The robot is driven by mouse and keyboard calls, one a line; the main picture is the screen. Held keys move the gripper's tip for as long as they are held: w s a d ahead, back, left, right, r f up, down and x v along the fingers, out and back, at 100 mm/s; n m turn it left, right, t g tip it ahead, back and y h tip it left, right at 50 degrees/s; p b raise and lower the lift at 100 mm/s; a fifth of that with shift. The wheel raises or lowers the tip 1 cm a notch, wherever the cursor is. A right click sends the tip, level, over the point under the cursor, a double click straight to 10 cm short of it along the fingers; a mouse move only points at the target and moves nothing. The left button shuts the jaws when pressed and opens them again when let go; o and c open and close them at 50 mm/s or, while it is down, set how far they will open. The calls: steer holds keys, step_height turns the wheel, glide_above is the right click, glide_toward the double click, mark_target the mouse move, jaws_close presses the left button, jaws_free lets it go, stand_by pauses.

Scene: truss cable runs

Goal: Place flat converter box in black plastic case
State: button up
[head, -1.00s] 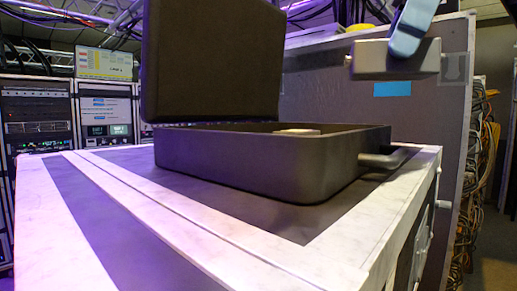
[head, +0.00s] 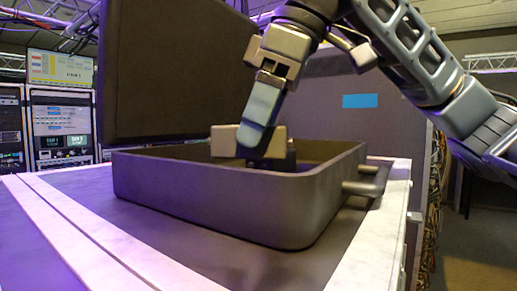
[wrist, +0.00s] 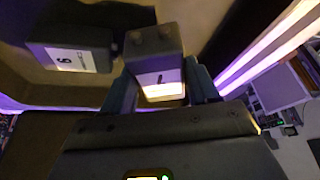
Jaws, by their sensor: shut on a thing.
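The black plastic case (head: 215,200) stands open on a flight case top, its lid (head: 165,70) raised at the back left. My gripper (head: 258,138) is shut on the flat converter box (head: 223,141), a grey box seen on both sides of the finger. The box is over the case opening, with its lower part hidden by the front wall. I cannot tell whether it touches the case floor. In the wrist view the converter box (wrist: 158,70) sits between the fingers, with a white label and two knobs. A second labelled box (wrist: 72,57) lies to its left.
The case handle (head: 368,182) sticks out at the right. The flight case (head: 110,240) has pale edge strips and bare room in front. A grey panel with a blue patch (head: 360,101) stands behind. Equipment racks (head: 60,125) are at the back left.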

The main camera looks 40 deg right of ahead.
mark_target(259, 156)
steer(key=shift+f+p, duration=0.3)
steer(key=shift+f, duration=1.7)
steer(key=shift+f, duration=0.2)
steer(key=o, duration=1.3)
steer(key=shift+c, duration=0.2)
steer(key=v, duration=1.2)
steer(key=shift+r+b, duration=0.25)
steer(key=shift+b, duration=0.15)
steer(key=shift+w+a, duration=0.1)
